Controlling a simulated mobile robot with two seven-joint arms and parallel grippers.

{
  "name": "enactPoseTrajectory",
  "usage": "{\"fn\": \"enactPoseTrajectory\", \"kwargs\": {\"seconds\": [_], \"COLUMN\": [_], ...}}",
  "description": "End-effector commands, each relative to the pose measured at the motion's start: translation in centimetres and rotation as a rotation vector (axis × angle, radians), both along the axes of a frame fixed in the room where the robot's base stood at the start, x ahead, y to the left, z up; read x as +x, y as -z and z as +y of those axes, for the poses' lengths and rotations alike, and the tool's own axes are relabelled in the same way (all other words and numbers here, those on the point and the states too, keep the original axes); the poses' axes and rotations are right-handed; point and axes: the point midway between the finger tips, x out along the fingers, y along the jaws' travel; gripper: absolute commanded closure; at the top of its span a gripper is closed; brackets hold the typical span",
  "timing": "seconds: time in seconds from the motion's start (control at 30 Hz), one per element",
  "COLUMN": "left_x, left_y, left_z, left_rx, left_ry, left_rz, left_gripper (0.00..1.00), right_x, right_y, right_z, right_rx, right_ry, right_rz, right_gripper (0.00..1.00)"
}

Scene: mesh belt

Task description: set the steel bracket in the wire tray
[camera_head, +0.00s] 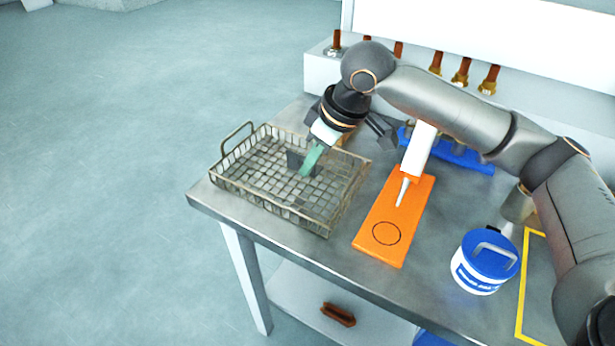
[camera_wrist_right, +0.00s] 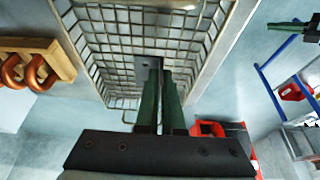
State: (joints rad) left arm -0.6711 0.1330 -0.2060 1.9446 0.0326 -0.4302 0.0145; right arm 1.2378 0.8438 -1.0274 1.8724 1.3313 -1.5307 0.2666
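The wire tray (camera_head: 330,224) is a shallow mesh basket with a raised handle at the left end, on the steel table's far left part. My right gripper (camera_head: 311,160) reaches down into it with green fingers. The fingers are close together on the steel bracket (camera_head: 295,160), a small dark grey piece inside the tray's outline. In the right wrist view the bracket (camera_wrist_right: 149,67) shows at the fingertips (camera_wrist_right: 160,88), in front of the tray's mesh (camera_wrist_right: 130,32). I cannot tell whether the bracket touches the tray floor. My left gripper is not in view.
An orange board (camera_head: 398,240) with a black ring mark lies right of the tray, a white nozzled tube (camera_head: 417,155) above it. A blue-lidded tub (camera_head: 485,262) stands near the front. A blue holder (camera_head: 465,158) and brass fittings (camera_head: 461,75) are behind. A brown brush (camera_head: 338,315) lies below.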

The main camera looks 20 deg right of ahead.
Motion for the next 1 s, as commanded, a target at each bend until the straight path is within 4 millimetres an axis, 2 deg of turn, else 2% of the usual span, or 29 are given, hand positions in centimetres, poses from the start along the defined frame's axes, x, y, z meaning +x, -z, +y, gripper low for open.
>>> {"fn": "enactPoseTrajectory", "kwargs": {"seconds": [0.3,0.47,0.87,1.0], "left_x": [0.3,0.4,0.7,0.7], "left_y": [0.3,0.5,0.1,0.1], "left_z": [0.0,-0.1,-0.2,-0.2], "left_rx": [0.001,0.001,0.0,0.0], "left_ry": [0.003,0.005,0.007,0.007], "left_rz": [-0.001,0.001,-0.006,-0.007], "left_gripper": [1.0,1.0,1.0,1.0], "right_x": [1.9,1.8,1.8,1.8], "right_y": [2.9,5.0,5.4,5.5], "right_z": [-0.3,-0.2,-0.2,-0.2], "right_rx": [0.0,-0.001,0.001,0.001], "right_ry": [0.001,-0.001,0.0,0.0], "right_rz": [0.0,-0.001,-0.001,-0.001], "right_gripper": [1.0,1.0,1.0,0.83]}}
